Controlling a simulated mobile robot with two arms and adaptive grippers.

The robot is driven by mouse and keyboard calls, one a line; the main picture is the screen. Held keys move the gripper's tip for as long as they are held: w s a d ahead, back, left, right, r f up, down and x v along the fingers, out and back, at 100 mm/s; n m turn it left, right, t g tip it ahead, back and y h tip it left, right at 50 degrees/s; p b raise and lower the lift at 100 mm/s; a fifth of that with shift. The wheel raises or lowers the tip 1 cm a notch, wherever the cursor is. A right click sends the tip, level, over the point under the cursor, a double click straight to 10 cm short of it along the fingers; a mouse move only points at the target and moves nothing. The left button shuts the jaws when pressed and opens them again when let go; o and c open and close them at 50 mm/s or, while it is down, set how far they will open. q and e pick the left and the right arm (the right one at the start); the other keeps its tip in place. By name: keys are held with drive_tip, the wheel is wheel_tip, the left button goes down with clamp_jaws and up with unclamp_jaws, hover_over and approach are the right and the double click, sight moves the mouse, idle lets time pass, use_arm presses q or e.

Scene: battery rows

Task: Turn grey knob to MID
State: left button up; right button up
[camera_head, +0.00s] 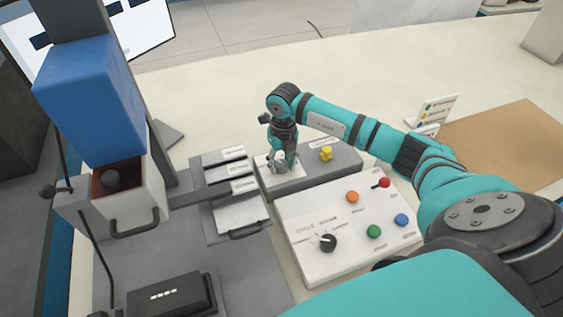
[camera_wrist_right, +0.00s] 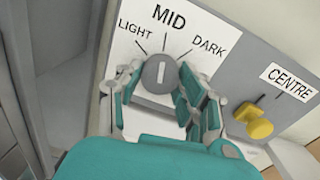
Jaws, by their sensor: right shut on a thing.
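The grey knob (camera_wrist_right: 159,72) is round with a white line on its face. It sits on a white plate (camera_wrist_right: 205,22) marked LIGHT, MID and DARK. The white line stands nearly upright in the right wrist view and points toward the MID mark. My right gripper (camera_wrist_right: 161,82) has its fingers on both sides of the knob and is shut on it. In the head view my right gripper (camera_head: 282,162) reaches down to the plate and largely hides the knob. My left gripper is not in view.
A yellow knob (camera_head: 326,154) labelled CENTRE is close on the right, also in the wrist view (camera_wrist_right: 254,121). A white control box (camera_head: 300,262) in front carries a black dial (camera_head: 327,242) and coloured buttons. A machine with a blue head (camera_head: 90,100) stands left.

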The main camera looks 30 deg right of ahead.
sight(283, 163)
drive_tip(key=shift+r, duration=0.1)
idle(0.3)
drive_tip(key=o, duration=1.2)
drive_tip(key=shift+c, duration=0.2)
wheel_tip(283, 163, up, 12)
drive_tip(key=shift+d, duration=0.25)
